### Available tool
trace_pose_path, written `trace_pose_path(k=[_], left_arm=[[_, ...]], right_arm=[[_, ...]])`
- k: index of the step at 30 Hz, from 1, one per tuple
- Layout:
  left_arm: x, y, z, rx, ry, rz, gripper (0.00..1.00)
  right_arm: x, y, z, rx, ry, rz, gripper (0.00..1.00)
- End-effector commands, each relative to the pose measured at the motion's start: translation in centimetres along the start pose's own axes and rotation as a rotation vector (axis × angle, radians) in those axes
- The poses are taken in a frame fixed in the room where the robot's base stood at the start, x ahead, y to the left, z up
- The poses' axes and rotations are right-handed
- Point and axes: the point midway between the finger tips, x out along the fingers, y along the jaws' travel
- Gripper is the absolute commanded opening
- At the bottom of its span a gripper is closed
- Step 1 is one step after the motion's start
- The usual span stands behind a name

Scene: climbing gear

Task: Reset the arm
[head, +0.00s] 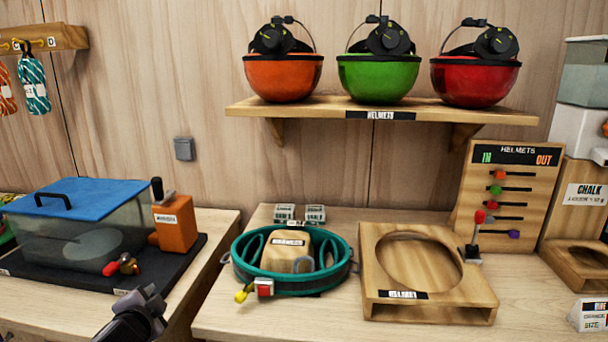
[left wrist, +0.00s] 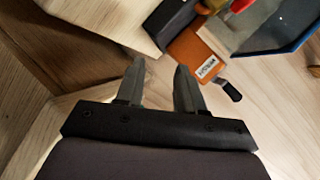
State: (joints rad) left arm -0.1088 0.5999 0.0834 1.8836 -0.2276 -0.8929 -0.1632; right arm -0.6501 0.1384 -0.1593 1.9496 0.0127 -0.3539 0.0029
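My left gripper (left wrist: 160,66) shows in the left wrist view with its two dark fingers apart and nothing between them. In the head view a dark part of my left arm shows at the bottom left, in front of the gap between the two benches. It appears apart from the things on them. My right arm and gripper are in neither view.
A blue-lidded clear box (head: 85,225) and an orange block (head: 175,222) stand on the left bench. A teal harness (head: 250,270) and wooden helmet stand (head: 440,300) sit on the right bench. A shelf (head: 300,106) holds three helmets above.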

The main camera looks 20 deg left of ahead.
Motion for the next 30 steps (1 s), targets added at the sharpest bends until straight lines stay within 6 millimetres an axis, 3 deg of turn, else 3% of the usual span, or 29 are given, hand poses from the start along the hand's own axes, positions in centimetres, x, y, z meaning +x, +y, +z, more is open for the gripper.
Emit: trace_pose_path(k=[1,6,9,15,17,30], left_arm=[[-0.8,3.6,0.7,0.011,0.034,0.073,0.38],[-4.8,13.4,2.4,-0.015,0.142,0.298,0.38],[-8.0,18.3,3.7,-0.054,0.185,0.425,0.38],[-15.3,25.8,6.2,-0.168,0.232,0.654,0.38],[-17.0,27.2,6.4,-0.219,0.237,0.697,0.38],[-20.7,31.8,0.8,-0.601,0.166,0.707,0.38]], right_arm=[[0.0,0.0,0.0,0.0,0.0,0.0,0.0],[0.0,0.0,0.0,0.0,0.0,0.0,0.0],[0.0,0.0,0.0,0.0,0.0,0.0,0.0],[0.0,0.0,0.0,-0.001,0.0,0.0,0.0],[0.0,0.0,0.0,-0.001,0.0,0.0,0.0],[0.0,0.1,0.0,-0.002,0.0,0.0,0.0]])
